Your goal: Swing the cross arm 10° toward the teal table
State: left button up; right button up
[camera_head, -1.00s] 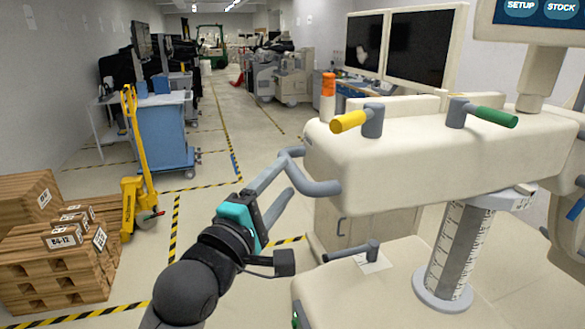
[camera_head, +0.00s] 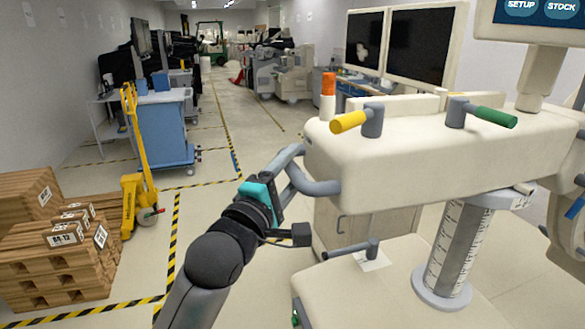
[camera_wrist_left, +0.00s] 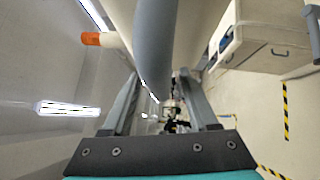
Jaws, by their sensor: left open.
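The cross arm (camera_head: 430,145) is a thick cream beam on a graduated grey column (camera_head: 455,245). A grey bent handle (camera_head: 318,187) sticks out of its left end. My left gripper (camera_head: 282,180), with a teal body, is at this handle with its jaws open. In the left wrist view, the grey handle bar (camera_wrist_left: 155,45) runs between the two fingers (camera_wrist_left: 158,85), with no visible grip on it. I cannot tell whether a finger touches it. I see no clearly teal table; a blue cart (camera_head: 163,130) stands at the back left. My right gripper is out of view.
Yellow (camera_head: 350,122) and green (camera_head: 495,117) handles and an orange-topped post (camera_head: 328,95) stand on the beam. A cream base (camera_head: 350,290) with a small lever (camera_head: 350,250) lies below. Wooden crates (camera_head: 55,265) and a yellow pallet jack (camera_head: 137,180) stand left.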

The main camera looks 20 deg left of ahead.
pick_arm(q)
grip_shut()
dwell(0.3)
dwell(1.1)
